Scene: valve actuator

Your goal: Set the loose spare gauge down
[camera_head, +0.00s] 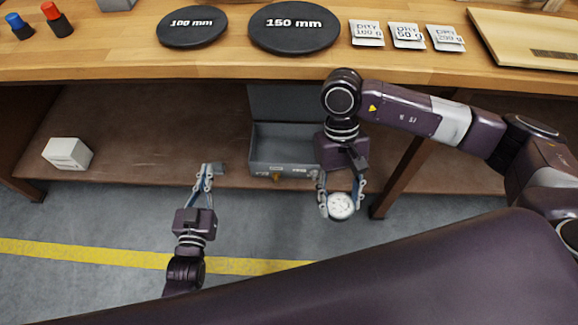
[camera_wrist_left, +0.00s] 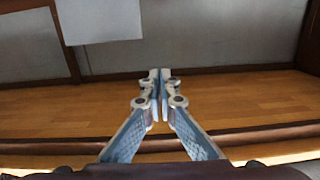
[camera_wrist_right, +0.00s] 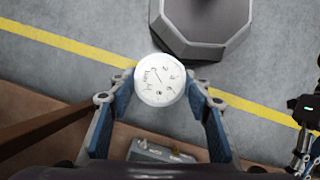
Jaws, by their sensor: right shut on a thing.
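The spare gauge (camera_head: 341,206) is round with a white dial. My right gripper (camera_head: 342,201) is shut on it, one finger on each side, and holds it in front of the lower shelf. In the right wrist view the gauge (camera_wrist_right: 159,80) shows its dial with small dark markings, with grey floor behind it. My left gripper (camera_head: 208,172) is empty at the front edge of the lower shelf. Its fingertips (camera_wrist_left: 159,75) are together in the left wrist view.
An open grey toolbox (camera_head: 284,169) stands on the lower shelf (camera_head: 150,130), left of my right gripper. A white box (camera_head: 67,153) sits at the shelf's left. The workbench top (camera_head: 110,55) above carries black discs and packets. The shelf between white box and toolbox is clear.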

